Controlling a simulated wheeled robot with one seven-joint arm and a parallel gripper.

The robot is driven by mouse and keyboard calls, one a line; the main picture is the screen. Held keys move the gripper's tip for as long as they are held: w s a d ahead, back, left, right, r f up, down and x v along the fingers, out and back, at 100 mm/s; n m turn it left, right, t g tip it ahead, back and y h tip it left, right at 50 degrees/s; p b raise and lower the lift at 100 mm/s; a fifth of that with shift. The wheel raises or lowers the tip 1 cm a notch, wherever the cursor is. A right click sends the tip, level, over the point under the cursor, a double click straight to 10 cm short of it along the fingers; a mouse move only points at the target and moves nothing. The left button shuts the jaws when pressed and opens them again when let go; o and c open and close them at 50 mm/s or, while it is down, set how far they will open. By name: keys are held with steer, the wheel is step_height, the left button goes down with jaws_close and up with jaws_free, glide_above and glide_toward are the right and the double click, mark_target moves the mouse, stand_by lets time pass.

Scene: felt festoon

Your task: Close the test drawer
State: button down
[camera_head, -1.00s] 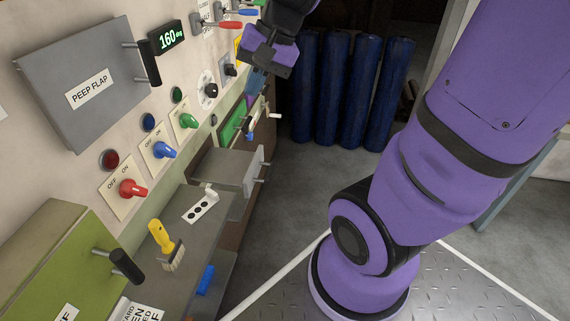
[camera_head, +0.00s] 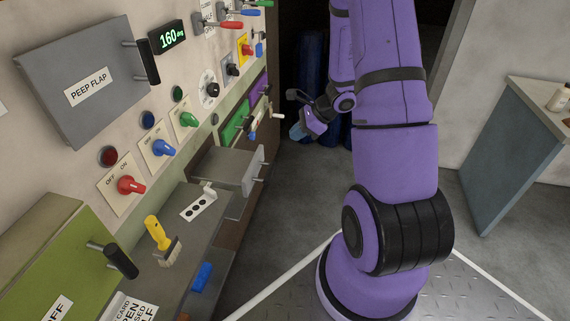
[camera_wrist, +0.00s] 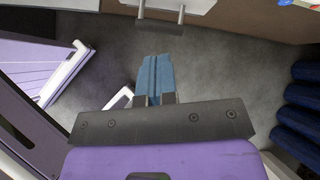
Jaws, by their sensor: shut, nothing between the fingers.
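A grey drawer (camera_head: 228,170), which I take to be the test drawer, stands out from the lower part of the panel wall. Its front carries a bar handle (camera_head: 260,166); no label shows on it. My gripper (camera_head: 297,131) is to the right of the drawer front and apart from it, in the open space before the wall. In the wrist view my gripper's blue fingers (camera_wrist: 155,75) are together with nothing between them. A bar handle (camera_wrist: 160,26) on a pale front shows beyond the fingertips, with a gap to them.
A grey shelf (camera_head: 195,232) with a yellow brush (camera_head: 162,240) lies nearer on the left. A green box (camera_head: 45,245) and the peep flap (camera_head: 85,85) jut out from the panel. Blue rolls (camera_head: 312,80) stand behind my arm. A side table (camera_head: 515,155) is at right; floor between is clear.

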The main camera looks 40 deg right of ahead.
steer(key=s+d+f+m+h, duration=0.1)
steer(key=s+d+f+m, duration=0.1)
steer(key=d+f+m, duration=0.4)
steer(key=w+a+f+n, duration=0.2)
steer(key=w+a+f, duration=0.5)
steer(key=f, duration=0.2)
steer(key=shift+w+a+f, duration=0.25)
steer(key=shift+w+f, duration=0.1)
